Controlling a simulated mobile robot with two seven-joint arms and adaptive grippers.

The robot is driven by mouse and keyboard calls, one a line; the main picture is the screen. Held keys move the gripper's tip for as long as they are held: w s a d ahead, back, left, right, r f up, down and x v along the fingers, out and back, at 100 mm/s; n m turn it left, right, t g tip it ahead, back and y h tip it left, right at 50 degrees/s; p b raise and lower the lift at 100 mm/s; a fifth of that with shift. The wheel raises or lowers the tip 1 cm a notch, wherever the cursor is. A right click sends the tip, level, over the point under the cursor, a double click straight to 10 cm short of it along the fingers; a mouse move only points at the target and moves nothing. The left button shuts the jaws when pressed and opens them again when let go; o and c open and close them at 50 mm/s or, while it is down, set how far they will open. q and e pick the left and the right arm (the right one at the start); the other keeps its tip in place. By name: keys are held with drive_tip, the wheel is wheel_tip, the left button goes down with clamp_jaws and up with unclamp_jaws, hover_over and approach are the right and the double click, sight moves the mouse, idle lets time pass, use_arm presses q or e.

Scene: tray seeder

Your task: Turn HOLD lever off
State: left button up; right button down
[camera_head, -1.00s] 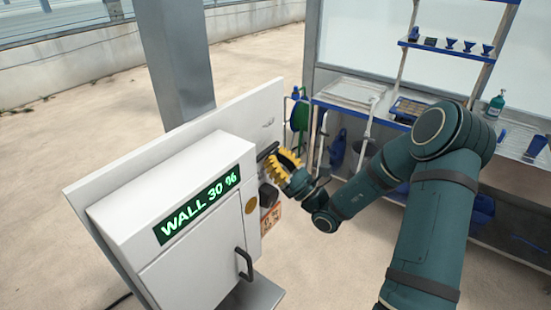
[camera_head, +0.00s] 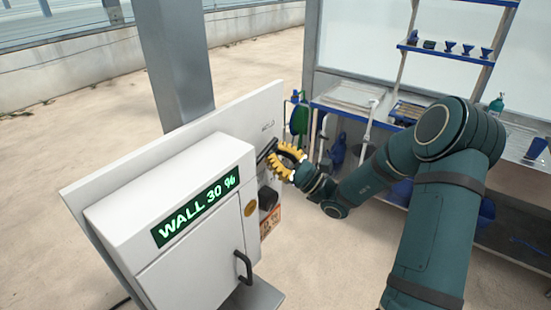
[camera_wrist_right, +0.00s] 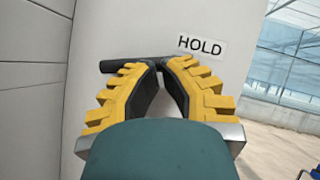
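The HOLD lever (camera_head: 266,151) is a dark bar on the white panel (camera_head: 248,112), beside the white cabinet. In the right wrist view the lever (camera_wrist_right: 112,66) lies nearly level, below and left of the HOLD label (camera_wrist_right: 201,45). My right gripper (camera_head: 279,152) has yellow ribbed fingers with black pads and is at the lever. In the right wrist view the gripper's (camera_wrist_right: 162,65) fingertips are drawn close together in front of the bar and hide part of it. Nothing shows clasped between them. I cannot tell whether they touch the lever. My left gripper is out of view.
The cabinet (camera_head: 180,190) shows "WALL 30 %" on its display (camera_head: 197,212) and has a black door handle (camera_head: 243,267). A dark box-like part (camera_head: 268,198) sits below the lever. A grey post (camera_head: 175,65) stands behind; a blue-edged bench (camera_head: 340,108) stands at right.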

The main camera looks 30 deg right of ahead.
drive_tip(key=n+g+y, duration=0.1)
drive_tip(key=n, duration=0.1)
drive_tip(key=r+n+g+y+b, duration=0.1)
drive_tip(key=n, duration=0.2)
drive_tip(key=shift+r+g, duration=0.15)
drive_tip(key=shift+g, duration=0.25)
drive_tip(key=n+g, duration=0.1)
drive_tip(key=r+n+g+b, duration=0.1)
drive_tip(key=n, duration=0.1)
drive_tip(key=n+g, duration=0.1)
drive_tip(key=n, duration=0.1)
drive_tip(key=shift+s+a+r+y+b, duration=0.15)
drive_tip(key=shift+a+r+y+b, duration=0.15)
drive_tip(key=shift+a+y+b, duration=0.1)
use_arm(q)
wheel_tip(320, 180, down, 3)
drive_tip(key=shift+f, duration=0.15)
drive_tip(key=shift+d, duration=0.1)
use_arm(e)
drive_tip(key=shift+d+f, duration=0.1)
